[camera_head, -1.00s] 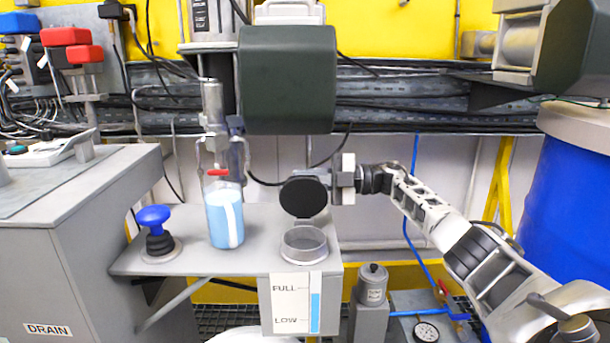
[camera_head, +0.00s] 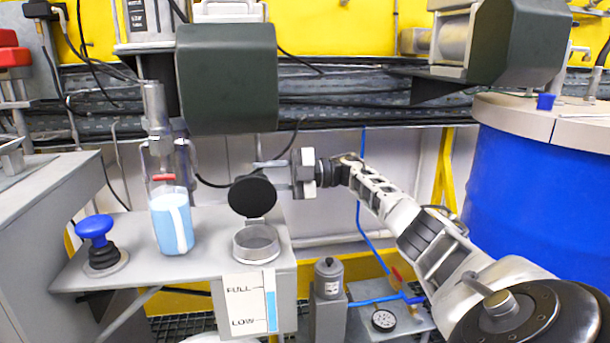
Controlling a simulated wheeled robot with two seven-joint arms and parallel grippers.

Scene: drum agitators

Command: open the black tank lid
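The black tank lid (camera_head: 252,197) is a round black disc standing raised, nearly upright, at the back of the round metal neck (camera_head: 256,244) of the tank. The neck's mouth is uncovered. The tank (camera_head: 250,304) is a grey box with a FULL/LOW level label on its front. My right gripper (camera_head: 268,174) is just behind and to the right of the lid's upper edge. Its fingers are apart with nothing seen between them; the lower finger is partly hidden by the lid. I cannot tell whether it touches the lid. My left gripper is not in view.
A bottle of blue liquid (camera_head: 172,222) and a blue-topped knob (camera_head: 95,232) stand on the grey shelf (camera_head: 135,259) left of the neck. A dark green box (camera_head: 226,78) hangs above. A grey canister (camera_head: 328,278) stands right of the tank. A blue drum (camera_head: 540,188) fills the right.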

